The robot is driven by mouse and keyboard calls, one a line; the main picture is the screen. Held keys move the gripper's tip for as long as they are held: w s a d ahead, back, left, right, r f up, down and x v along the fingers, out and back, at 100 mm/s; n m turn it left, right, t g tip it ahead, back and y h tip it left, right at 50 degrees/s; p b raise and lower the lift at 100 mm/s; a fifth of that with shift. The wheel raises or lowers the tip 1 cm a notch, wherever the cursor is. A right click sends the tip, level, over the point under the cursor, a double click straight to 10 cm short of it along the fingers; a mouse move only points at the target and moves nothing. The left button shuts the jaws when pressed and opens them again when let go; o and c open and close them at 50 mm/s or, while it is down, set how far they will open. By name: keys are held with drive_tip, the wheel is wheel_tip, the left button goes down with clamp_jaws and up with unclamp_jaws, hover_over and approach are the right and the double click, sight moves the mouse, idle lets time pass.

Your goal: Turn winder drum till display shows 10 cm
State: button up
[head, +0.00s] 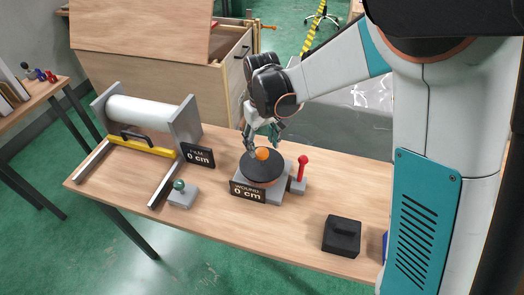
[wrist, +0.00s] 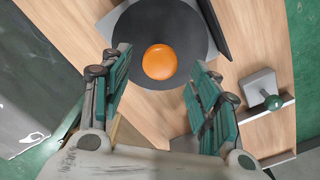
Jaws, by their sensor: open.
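The winder drum (head: 263,170) is a dark round disc on a grey base, with an orange knob (head: 262,153) on top. Its display (head: 247,192) in front reads "WOUND 0 cm". My gripper (head: 262,138) is above the drum, fingers pointing down, open and empty. In the wrist view the orange knob (wrist: 159,62) shows ahead of my open fingers (wrist: 157,90), roughly centred between them on the dark drum (wrist: 150,30). The knob appears free of both fingers.
A film roll (head: 150,113) on a grey stand has a display (head: 198,155) reading 0 cm. A red lever (head: 301,168) stands right of the drum. A green-knobbed grey box (head: 183,194) and a black block (head: 341,235) sit on the wooden table. A cabinet (head: 185,60) stands behind.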

sight(262, 151)
drive_tip(key=shift+f, duration=1.6)
clamp_jaws()
drive_tip(key=shift+m+b, duration=0.35)
drive_tip(key=shift+m, duration=0.05)
